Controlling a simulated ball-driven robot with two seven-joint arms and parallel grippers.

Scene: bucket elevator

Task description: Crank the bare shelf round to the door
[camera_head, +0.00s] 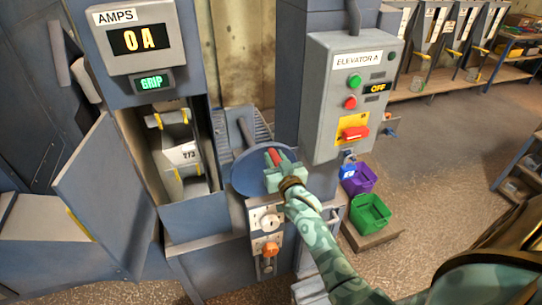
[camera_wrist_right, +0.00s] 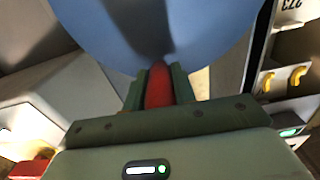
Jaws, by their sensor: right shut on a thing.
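The crank is a blue disc (camera_head: 243,180) with a red handle (camera_head: 272,154), right of the open doorway in the head view. My right gripper (camera_head: 276,165) is shut on the red handle. In the right wrist view, the red handle (camera_wrist_right: 158,86) stands between the fingers, and the blue disc (camera_wrist_right: 215,30) fills the top. The grey door (camera_head: 108,195) stands swung open to the left. Through the doorway I see a light shelf or bucket with a label ending in 73 (camera_head: 183,153) and yellow brackets. Whether any shelf is bare is unclear. My left gripper is not in view.
An AMPS display (camera_head: 140,40) reads 0 A, with a green GRIP sign (camera_head: 154,82) below. The ELEVATOR A box (camera_head: 350,95) shows OFF. Purple (camera_head: 358,180) and green (camera_head: 370,214) bins stand at right. Open floor lies farther right.

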